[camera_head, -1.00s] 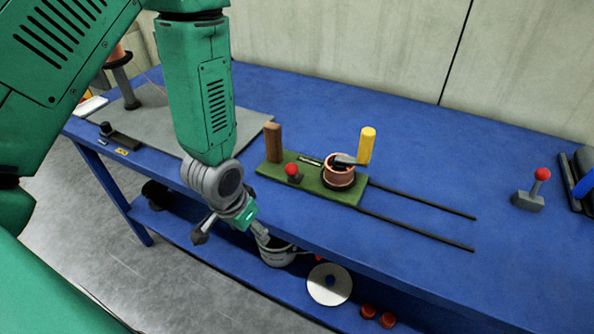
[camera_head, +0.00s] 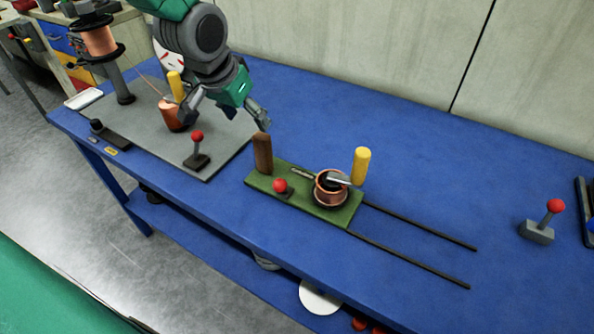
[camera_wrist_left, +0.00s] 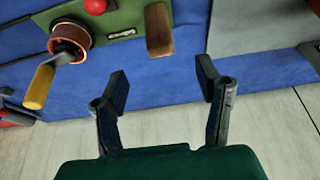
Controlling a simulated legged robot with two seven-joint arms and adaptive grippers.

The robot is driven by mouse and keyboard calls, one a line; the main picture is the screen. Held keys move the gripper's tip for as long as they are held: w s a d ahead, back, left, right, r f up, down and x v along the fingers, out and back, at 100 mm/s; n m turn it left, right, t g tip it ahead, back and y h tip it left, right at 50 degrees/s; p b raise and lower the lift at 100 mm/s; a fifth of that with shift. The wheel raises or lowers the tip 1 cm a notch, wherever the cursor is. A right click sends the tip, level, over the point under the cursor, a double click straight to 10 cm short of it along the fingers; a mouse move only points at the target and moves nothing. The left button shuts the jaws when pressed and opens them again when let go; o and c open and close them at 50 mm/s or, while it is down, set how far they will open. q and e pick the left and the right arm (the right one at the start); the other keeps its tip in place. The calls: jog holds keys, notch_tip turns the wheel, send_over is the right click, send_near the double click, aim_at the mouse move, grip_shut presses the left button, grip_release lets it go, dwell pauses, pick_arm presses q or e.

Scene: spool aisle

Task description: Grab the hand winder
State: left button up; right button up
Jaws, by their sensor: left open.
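The hand winder (camera_head: 300,195) is a green board lying on the blue bench. It has a brown wooden grip (camera_head: 263,153), a red-knobbed lever, a copper-wound spool and a yellow crank handle (camera_head: 361,166). My left gripper (camera_head: 226,110) is open and empty, above the bench just behind and left of the brown grip, not touching it. In the left wrist view, the brown grip (camera_wrist_left: 158,30) lies beyond the open fingers (camera_wrist_left: 163,82), with the spool and yellow handle at the left. My right gripper is not in view.
The blue bench (camera_head: 420,180) is clear at the back right. Two dark rods (camera_head: 420,260) extend right from the board. A grey plate (camera_head: 215,150) at left carries another copper coil (camera_head: 171,117), a yellow handle and a red-knobbed lever (camera_head: 197,148). Another lever (camera_head: 540,228) stands at right.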

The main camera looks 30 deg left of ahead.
aim_at(260, 140)
pick_arm(q)
jog(key=x, duration=0.4)
jog(key=b+x, duration=0.1)
jog(key=x, duration=0.3)
jog(key=shift+d+f, duration=0.15)
jog(key=shift+d, duration=0.05)
jog(key=shift+s+f, duration=0.1)
jog(key=shift+f, duration=0.2)
jog(key=x, duration=0.2)
jog(key=a+x, duration=0.1)
jog(key=x, duration=0.1)
jog(key=shift+f, duration=0.45)
jog(key=shift+s+d, duration=0.1)
jog(key=shift+r, duration=0.1)
jog(key=shift+d, duration=0.2)
jog(key=c, duration=1.3)
jog(key=shift+r, duration=0.1)
grip_shut()
jog(key=shift+r, duration=0.1)
